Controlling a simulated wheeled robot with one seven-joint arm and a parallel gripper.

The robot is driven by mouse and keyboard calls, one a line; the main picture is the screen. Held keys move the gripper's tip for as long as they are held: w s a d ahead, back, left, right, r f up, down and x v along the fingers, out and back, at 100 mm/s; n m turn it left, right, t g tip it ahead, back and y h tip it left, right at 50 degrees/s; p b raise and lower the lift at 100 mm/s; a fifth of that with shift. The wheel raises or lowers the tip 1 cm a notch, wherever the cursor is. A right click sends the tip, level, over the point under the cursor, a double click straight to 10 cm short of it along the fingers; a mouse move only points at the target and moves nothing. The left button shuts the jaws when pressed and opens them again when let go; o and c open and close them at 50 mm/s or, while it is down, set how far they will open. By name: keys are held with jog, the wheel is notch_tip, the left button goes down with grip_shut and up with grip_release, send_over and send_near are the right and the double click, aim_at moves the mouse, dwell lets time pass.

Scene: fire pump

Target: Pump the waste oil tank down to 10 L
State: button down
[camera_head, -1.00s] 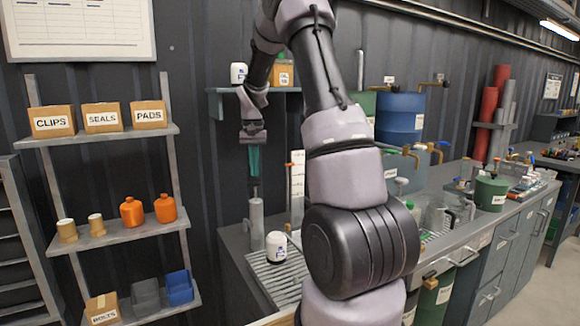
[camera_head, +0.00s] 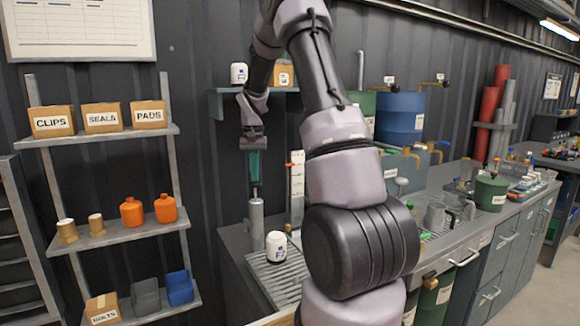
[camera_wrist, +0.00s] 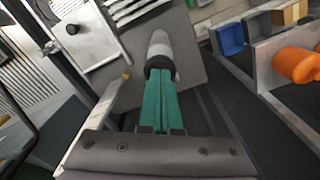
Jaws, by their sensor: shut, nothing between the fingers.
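My gripper (camera_head: 255,181) has green fingers pressed together and pointing down, with nothing held. It is directly above a grey upright cylinder with a thin rod (camera_head: 256,218), which looks like a hand pump at the bench's left end. In the wrist view the fingertips (camera_wrist: 158,74) overlap the dark collar of this cylinder (camera_wrist: 160,48); I cannot tell whether they touch it. A white upright scale with an orange marker (camera_head: 297,187) stands right of the pump. Its numbers are too small to read. I cannot tell which container is the waste oil tank.
A white labelled jar (camera_head: 276,247) stands on a ribbed tray (camera_head: 271,277) in front of the pump. Shelves with boxes and orange bottles (camera_head: 132,212) are at left. A blue drum (camera_head: 400,112) and a green pot (camera_head: 490,192) are right of my arm.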

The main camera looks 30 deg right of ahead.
aim_at(255, 186)
jog(key=shift+f, duration=2.3)
jog(key=shift+r, duration=3.3)
jog(key=shift+f, duration=0.1)
